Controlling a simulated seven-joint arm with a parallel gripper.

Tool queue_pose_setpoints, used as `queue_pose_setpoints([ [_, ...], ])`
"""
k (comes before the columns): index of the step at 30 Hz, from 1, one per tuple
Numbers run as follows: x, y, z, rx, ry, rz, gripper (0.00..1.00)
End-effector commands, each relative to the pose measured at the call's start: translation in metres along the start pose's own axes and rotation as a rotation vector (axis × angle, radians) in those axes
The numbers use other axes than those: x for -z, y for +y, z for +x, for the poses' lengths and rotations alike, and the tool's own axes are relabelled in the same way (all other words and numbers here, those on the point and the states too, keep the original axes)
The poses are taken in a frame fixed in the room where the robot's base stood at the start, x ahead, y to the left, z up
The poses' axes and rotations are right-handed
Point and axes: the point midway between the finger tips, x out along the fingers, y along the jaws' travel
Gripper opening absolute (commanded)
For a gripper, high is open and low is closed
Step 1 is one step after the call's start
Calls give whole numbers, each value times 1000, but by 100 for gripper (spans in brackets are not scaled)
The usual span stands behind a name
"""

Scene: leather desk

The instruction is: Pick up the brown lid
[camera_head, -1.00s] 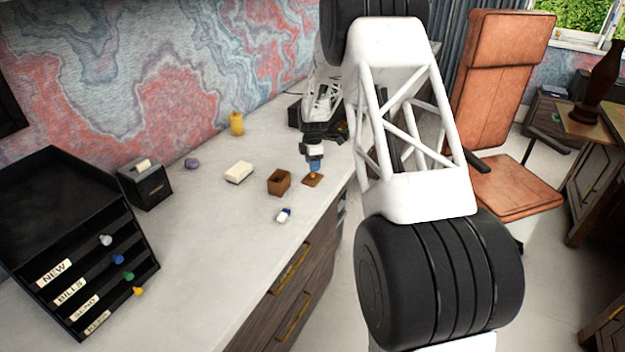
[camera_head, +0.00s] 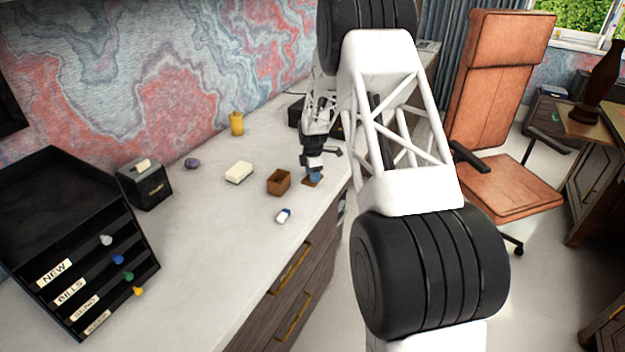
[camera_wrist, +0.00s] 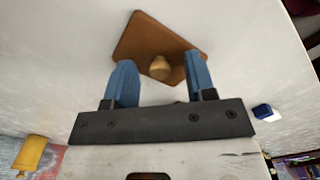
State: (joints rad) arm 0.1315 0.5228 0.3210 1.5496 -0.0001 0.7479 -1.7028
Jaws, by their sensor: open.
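The brown lid (camera_head: 309,183) lies flat on the desk, partly hidden by my gripper in the head view. In the wrist view the brown lid (camera_wrist: 140,35) is a flat brown square with a round, lighter knob (camera_wrist: 160,68). My gripper (camera_head: 314,177) is low over the lid. In the wrist view my gripper (camera_wrist: 160,75) is open, its two blue fingers on either side of the knob with gaps between. I cannot tell whether the fingertips touch the lid.
An open brown box (camera_head: 279,188) stands just left of the lid. A blue and white eraser (camera_head: 283,216), a white block (camera_head: 239,172) and a yellow cup (camera_head: 237,123) are on the desk. A black organizer (camera_head: 75,215) stands at the left. The desk's front edge is near the lid.

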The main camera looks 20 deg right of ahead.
Motion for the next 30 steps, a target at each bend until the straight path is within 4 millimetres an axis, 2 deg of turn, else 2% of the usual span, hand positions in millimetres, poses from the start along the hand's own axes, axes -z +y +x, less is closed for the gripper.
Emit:
queue_pose_setpoints([
  [8, 0, 0, 0, 0, 0, 0, 49],
  [15, 0, 0, 0, 0, 0, 0, 12],
  [18, 0, 0, 0, 0, 0, 0, 0],
  [30, 0, 0, -4, -1, 0, 0, 0],
])
